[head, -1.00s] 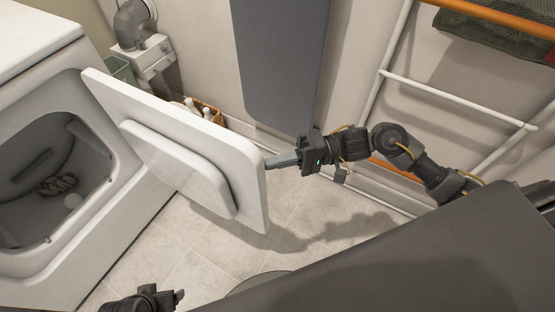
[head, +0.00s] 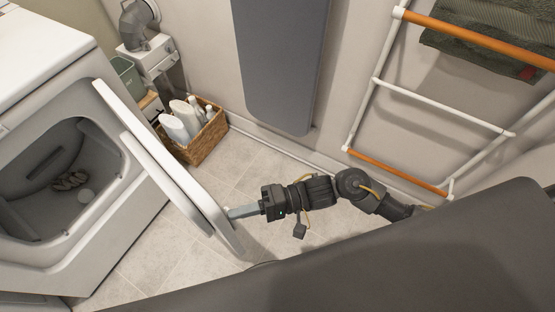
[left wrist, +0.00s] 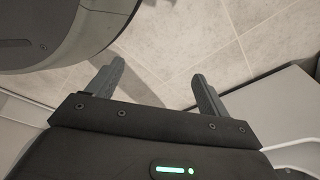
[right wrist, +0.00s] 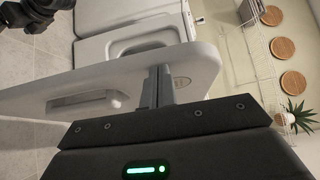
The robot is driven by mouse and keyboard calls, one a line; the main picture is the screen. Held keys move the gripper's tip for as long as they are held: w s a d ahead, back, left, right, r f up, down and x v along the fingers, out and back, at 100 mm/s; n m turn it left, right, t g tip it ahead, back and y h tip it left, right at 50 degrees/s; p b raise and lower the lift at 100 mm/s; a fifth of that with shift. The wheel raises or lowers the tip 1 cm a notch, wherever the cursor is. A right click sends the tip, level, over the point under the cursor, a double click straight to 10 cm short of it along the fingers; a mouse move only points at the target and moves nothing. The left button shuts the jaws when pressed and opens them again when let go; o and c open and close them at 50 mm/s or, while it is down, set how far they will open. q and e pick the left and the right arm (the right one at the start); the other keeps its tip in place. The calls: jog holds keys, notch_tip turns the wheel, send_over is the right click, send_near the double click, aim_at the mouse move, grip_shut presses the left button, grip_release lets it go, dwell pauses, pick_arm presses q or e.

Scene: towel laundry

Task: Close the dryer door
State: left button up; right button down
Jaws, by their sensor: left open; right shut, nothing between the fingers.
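The white dryer (head: 35,70) stands at the left of the head view with its round-cornered opening facing right. Its white door (head: 165,160) is swung open, angled out from the opening. A crumpled dark item (head: 70,181) lies inside the drum. My right gripper (head: 232,212) is shut and empty, its fingertips at the outer face of the door near the free edge. In the right wrist view the shut fingers (right wrist: 158,86) are against or very close to the door (right wrist: 100,85). My left gripper (left wrist: 155,85) is open and empty above the floor; it is out of the head view.
A wicker basket (head: 205,140) with white bottles stands on the floor behind the door. A grey ironing board (head: 278,60) hangs on the wall. A towel rack (head: 440,100) is at the right.

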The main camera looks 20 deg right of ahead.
jog(key=shift+s+a, duration=0.55)
jog(key=shift+a, duration=0.15)
pick_arm(q)
jog(key=shift+s+a+f, duration=0.4)
jog(key=shift+s+f, duration=0.35)
jog(key=shift+s, duration=0.05)
